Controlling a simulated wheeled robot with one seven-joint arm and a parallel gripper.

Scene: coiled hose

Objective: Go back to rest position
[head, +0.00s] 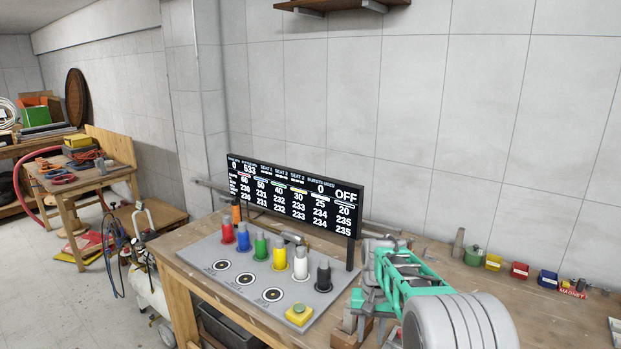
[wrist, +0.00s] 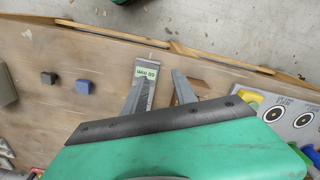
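My gripper (wrist: 163,77) shows in the wrist view with its two grey fingers apart. A grey metal piece with a pale label (wrist: 146,72), its text too small to read surely, lies below, between and just past the fingertips. I cannot tell whether a finger touches it; nothing appears pinched. In the head view my arm reaches over the front right of the wooden workbench (head: 400,239), and the fingers are not clearly visible there.
Small dark and blue blocks (wrist: 83,87) lie on the bench.

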